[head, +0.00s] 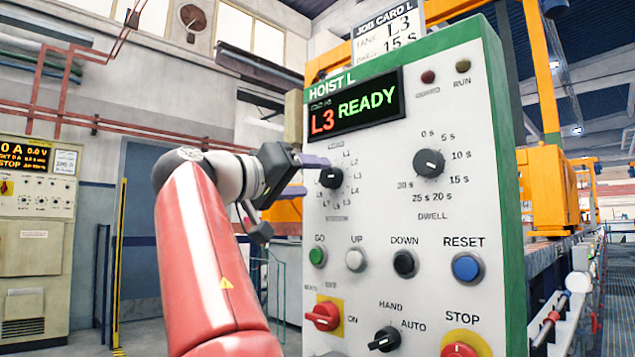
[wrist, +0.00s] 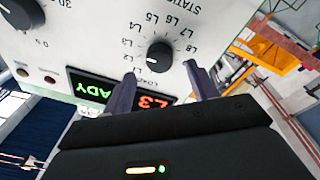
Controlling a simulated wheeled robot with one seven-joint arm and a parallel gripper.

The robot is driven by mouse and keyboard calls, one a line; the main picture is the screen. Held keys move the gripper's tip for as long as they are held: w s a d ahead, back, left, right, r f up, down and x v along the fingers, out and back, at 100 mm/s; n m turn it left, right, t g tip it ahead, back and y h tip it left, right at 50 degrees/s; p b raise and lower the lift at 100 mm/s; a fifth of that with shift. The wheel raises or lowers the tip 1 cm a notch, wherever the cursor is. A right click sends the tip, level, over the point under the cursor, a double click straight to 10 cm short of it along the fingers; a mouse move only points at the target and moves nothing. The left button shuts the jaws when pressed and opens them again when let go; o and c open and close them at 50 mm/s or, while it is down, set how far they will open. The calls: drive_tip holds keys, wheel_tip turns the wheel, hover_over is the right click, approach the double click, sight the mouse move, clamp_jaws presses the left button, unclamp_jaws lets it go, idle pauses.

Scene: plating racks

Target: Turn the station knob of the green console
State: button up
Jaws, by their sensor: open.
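The station knob (head: 331,178) is a round black knob with a white mark, on the white face of the green-edged console (head: 509,150) labelled HOIST L. It also shows in the wrist view (wrist: 160,55), ringed by labels LOAD and L1 to L8. Its mark points near L2 or L3; I cannot tell which exactly. The display (head: 353,108) reads L3 READY. My gripper (head: 317,176) is open and empty, coming from the left. In the wrist view its fingertips (wrist: 160,73) lie either side of the knob's near edge, with visible gaps; contact is not seen.
The dwell knob (head: 429,163) sits right of the station knob. Below are GO, UP, DOWN and RESET (head: 467,267) buttons, a red switch (head: 324,316) and a STOP button (head: 460,349). A job card (head: 388,40) above reads L3, 15 s. Another console (head: 32,222) stands far left.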

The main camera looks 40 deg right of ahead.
drive_tip(key=shift+s+a+f, duration=0.1)
drive_tip(key=shift+a+f, duration=0.05)
drive_tip(key=shift+a, duration=0.9)
drive_tip(key=shift+s+a+f, duration=0.1)
drive_tip(key=shift+a, duration=0.9)
